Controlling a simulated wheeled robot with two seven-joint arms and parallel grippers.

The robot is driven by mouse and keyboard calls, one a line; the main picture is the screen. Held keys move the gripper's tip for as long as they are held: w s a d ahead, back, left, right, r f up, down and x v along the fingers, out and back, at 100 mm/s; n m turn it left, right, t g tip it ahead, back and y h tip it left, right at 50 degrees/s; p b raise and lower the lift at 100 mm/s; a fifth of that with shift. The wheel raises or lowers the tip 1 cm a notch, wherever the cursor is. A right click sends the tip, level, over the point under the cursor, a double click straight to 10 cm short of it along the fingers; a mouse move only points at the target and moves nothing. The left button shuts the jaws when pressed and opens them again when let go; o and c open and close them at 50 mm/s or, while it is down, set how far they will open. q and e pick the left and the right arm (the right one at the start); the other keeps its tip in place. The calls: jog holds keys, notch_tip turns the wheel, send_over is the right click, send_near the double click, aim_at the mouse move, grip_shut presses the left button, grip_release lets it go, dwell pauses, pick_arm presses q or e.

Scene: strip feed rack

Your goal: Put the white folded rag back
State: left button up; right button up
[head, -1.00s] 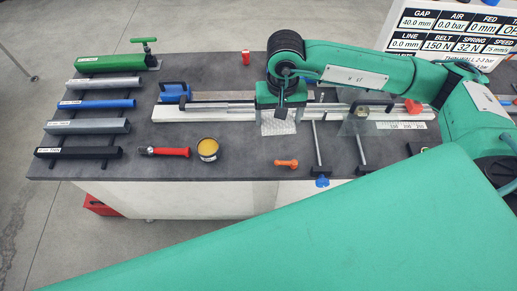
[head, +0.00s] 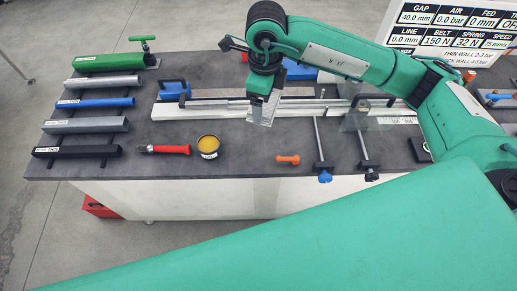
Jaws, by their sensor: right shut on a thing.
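The gripper's fingers cover the rag's upper part. I cannot tell whether the rag's lower edge touches anything. My left gripper is not in view.
Several coloured bars (head: 95,104) lie on the left rack. A yellow tin (head: 208,147), a red-handled tool (head: 165,149) and an orange piece (head: 288,159) lie along the front.

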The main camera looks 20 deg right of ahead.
aim_at(258, 149)
jog(key=m, duration=0.3)
jog(key=a+r+m, duration=0.1)
jog(key=shift+w+m, duration=0.25)
jog(key=shift+m, duration=0.15)
jog(key=shift+a+f, duration=0.1)
notch_tip(258, 149, down, 20)
jog(key=p, duration=0.5)
jog(key=shift+f, duration=0.1)
jog(key=o, duration=0.9)
jog(key=shift+r, duration=0.2)
